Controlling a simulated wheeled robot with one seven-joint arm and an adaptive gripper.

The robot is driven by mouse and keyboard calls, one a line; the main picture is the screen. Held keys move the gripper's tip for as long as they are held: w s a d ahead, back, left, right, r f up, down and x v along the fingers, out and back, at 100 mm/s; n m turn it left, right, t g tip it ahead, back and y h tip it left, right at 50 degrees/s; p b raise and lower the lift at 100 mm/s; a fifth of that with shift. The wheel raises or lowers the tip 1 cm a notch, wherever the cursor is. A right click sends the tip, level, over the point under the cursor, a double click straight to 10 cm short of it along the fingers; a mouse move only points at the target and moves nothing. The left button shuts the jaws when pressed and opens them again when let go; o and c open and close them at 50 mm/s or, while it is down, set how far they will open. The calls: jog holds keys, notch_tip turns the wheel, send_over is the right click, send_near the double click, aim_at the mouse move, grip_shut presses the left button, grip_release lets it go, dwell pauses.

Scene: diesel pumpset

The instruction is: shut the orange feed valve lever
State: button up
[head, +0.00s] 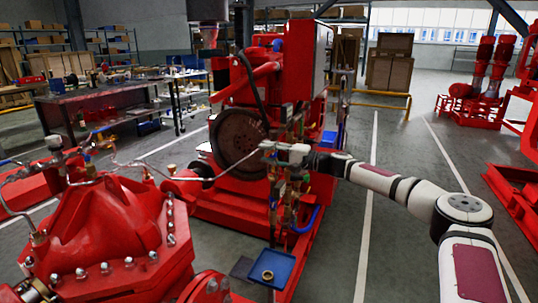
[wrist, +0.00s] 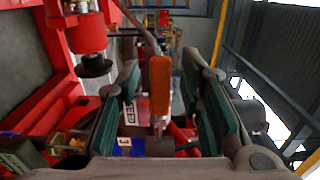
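The orange feed valve lever (wrist: 160,88) shows in the wrist view as an upright orange bar in the middle of the picture. My gripper (wrist: 162,72) is open, with one green-padded finger on each side of the lever. I see a gap between the lever and each finger, so neither finger seems to touch it. In the head view my gripper (head: 266,149) is at the pipes and valves in front of the red engine (head: 262,88). The lever cannot be made out there. Its pivot and valve body are mostly hidden in the wrist view.
A cluster of thin pipes and valves (head: 291,195) stands close around my gripper. A blue tray (head: 284,270) with a small round part lies below. A red pump casing (head: 105,225) fills the front left.

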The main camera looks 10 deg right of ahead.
jog(key=shift+c, duration=0.3)
grip_shut()
